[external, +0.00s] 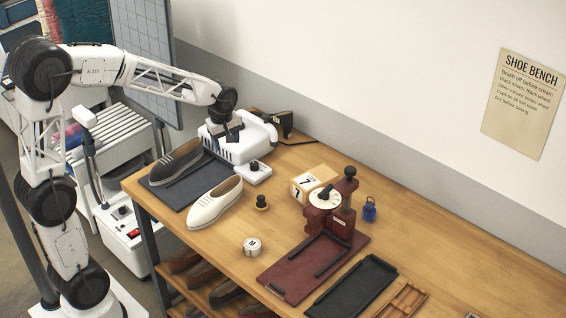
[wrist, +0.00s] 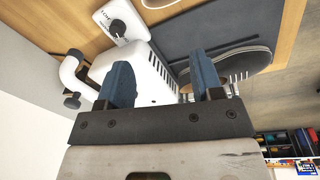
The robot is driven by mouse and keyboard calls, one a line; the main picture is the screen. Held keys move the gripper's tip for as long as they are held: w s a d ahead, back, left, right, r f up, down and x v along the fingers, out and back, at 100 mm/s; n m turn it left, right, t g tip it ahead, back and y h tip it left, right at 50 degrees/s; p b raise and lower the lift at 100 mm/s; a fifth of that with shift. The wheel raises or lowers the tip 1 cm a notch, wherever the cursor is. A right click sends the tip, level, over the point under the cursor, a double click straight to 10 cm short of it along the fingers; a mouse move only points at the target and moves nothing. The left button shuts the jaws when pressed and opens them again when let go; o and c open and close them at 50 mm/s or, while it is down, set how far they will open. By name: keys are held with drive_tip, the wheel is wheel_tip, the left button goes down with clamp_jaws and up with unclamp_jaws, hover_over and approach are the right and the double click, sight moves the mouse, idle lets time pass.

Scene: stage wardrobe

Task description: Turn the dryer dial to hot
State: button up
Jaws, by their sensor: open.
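The white shoe dryer (external: 240,148) stands at the back left of the bench. Its dial (external: 254,166) is a black knob on a white plate at the dryer's front right corner. In the wrist view the dial (wrist: 118,28) is at the upper left, with small lettering beside it that I cannot read. The dryer body (wrist: 150,80) is behind my fingers there. My gripper (external: 229,134) is above the dryer, apart from the dial. In the wrist view my gripper (wrist: 163,72) has its two blue fingers wide apart with nothing held between them.
A black shoe (external: 176,161) and a white shoe (external: 215,202) are left of the dial, by a dark mat (external: 190,189). A small black-and-brass knob (external: 262,201), a white tin (external: 252,246) and a dark red press (external: 330,212) stand to the right. Bare bench lies between.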

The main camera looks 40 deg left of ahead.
sight(254, 164)
drive_tip(key=w+f+n, duration=0.2)
drive_tip(key=w+f, duration=0.1)
drive_tip(key=w, duration=0.1)
drive_tip(key=w+f+n, duration=0.2)
drive_tip(key=w+f, duration=0.1)
drive_tip(key=w, duration=0.1)
drive_tip(key=w+f+n, duration=0.1)
drive_tip(key=w+f, duration=0.2)
drive_tip(key=w, duration=0.1)
drive_tip(key=shift+w+a+n+g, duration=0.2)
drive_tip(key=shift+n+g, duration=0.1)
drive_tip(key=shift+n, duration=0.1)
drive_tip(key=shift+w+f, duration=0.15)
drive_tip(key=shift+f, duration=3.75)
drive_tip(key=c, duration=0.9)
